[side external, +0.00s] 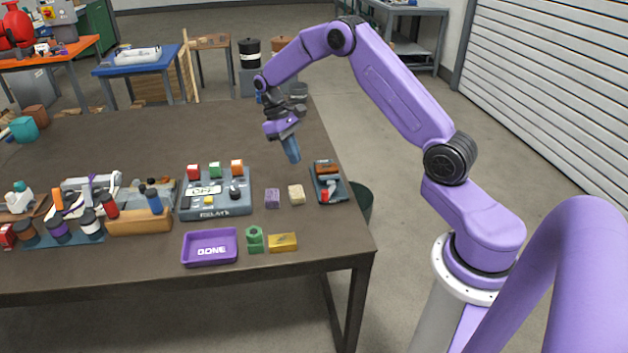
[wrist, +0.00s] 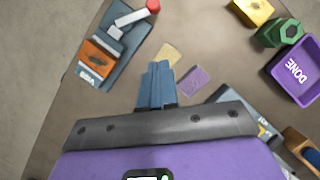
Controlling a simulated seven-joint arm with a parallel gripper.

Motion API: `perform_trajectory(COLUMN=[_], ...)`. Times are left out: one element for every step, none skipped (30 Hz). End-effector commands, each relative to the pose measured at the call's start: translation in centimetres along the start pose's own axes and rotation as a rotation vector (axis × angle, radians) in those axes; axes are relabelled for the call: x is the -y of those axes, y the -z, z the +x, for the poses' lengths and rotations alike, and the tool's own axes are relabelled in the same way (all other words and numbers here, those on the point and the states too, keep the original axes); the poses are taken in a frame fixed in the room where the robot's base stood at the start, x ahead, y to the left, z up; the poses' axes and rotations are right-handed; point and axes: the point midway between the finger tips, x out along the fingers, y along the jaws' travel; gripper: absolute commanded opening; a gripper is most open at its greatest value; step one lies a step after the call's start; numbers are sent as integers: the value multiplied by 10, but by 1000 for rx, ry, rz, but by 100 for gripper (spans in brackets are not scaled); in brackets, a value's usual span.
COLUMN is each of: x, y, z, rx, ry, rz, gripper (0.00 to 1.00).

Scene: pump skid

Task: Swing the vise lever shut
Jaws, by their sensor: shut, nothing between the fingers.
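The vise (side external: 318,184) is a small blue-grey base with an orange block, near the table's right edge. In the wrist view the vise (wrist: 122,62) is at upper left, its orange block at the lower-left end. Its lever (wrist: 130,18) is a pale bar with a red tip, slanting across the other end with the tip past the base's edge. The red tip (side external: 325,196) also shows in the side view. My gripper (side external: 293,158) is shut and empty, pointing down above the table, left of and apart from the vise. Its blue fingers (wrist: 157,70) are together.
A green nut-shaped piece (side external: 255,240), a gold block (side external: 283,242) and the purple DONE tray (side external: 209,261) are at the front. The relay box (side external: 215,208) stands further left.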

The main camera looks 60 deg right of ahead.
Motion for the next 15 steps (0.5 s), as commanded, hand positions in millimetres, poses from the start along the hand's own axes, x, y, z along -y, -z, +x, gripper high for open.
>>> perform_trajectory(x=[0, 0, 0, 0, 0, 0, 0, 0, 0, 0, 0, 0, 0, 0, 0], y=[-1, -1, -1, -1, -1, -1, -1, -1, -1, -1, -1, -7, -11, -14, -18], z=[11, 17, 25, 30, 36, 43, 49, 54, 62, 68, 73, 72, 73, 74, 76], rx=[5, 5, 6, 4, 5, 5, 6, 4, 5, 5, 5, 1, 1, 1, 0], ry=[1, 1, 1, 1, 1, 1, 1, 1, 1, 1, 1, 0, 1, 0, 0], rz=[0, 0, 1, 0, 1, 2, 1, 1, 1, 1, 1, 1, 1, 1, 1], gripper=[0, 0, 0, 0, 0, 0, 0, 0, 0, 0, 0, 0, 0, 0, 0])
